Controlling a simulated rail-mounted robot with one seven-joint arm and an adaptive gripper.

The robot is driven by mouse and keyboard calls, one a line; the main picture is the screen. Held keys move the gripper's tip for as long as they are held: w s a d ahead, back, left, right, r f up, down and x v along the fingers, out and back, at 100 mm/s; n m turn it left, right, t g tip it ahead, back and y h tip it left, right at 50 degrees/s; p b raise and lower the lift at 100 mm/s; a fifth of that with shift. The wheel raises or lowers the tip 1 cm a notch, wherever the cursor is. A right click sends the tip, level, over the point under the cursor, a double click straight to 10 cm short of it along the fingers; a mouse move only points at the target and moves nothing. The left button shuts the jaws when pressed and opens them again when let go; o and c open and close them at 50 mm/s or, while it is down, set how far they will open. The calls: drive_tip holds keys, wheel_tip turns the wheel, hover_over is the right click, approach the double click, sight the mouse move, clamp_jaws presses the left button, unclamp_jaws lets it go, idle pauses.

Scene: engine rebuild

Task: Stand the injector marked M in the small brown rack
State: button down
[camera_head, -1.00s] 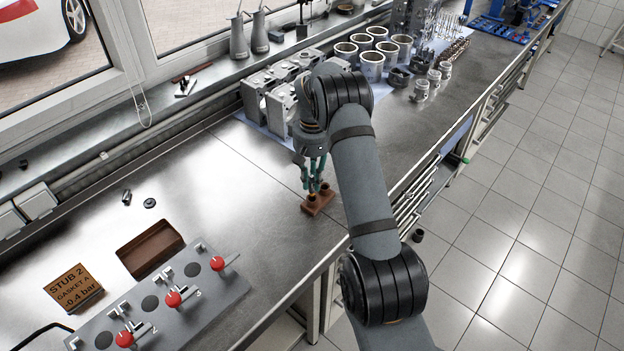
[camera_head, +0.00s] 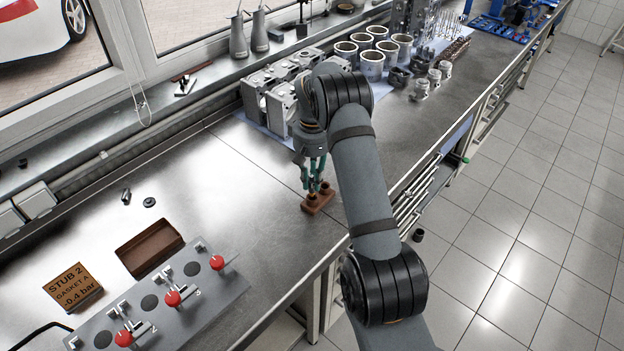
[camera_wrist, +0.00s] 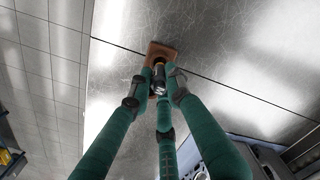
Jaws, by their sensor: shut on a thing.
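The small brown rack (camera_head: 319,204) stands on the steel bench near its front edge, and it also shows at the top of the wrist view (camera_wrist: 161,48). My gripper (camera_head: 314,187) points down at the rack, its green fingers closed just over it. In the wrist view the fingers (camera_wrist: 160,85) meet around a small dark, metallic cylinder, the injector (camera_wrist: 159,76), held at or just over the rack. Its lower end and any letter M are hidden, so I cannot tell how far it sits in a hole.
A brown tray (camera_head: 150,262), a STUB 2 plate (camera_head: 73,287) and a grey panel with red knobs (camera_head: 172,299) lie to the left. Engine blocks (camera_head: 275,100) and cylinder liners (camera_head: 372,64) stand behind.

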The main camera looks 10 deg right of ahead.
sight(312, 187)
drive_tip(key=shift+f+b, duration=0.55)
drive_tip(key=shift+f, duration=0.15)
idle(0.5)
drive_tip(key=shift+f+b, duration=0.3)
drive_tip(key=shift+f, duration=0.05)
drive_tip(key=shift+f+b, duration=0.5)
drive_tip(key=shift+f, duration=0.05)
idle(0.5)
drive_tip(key=c, duration=1.6)
unclamp_jaws()
drive_tip(key=shift+o, duration=0.2)
drive_tip(key=shift+r, duration=0.1)
drive_tip(key=shift+r+p, duration=2.95)
drive_tip(key=shift+r, duration=0.75)
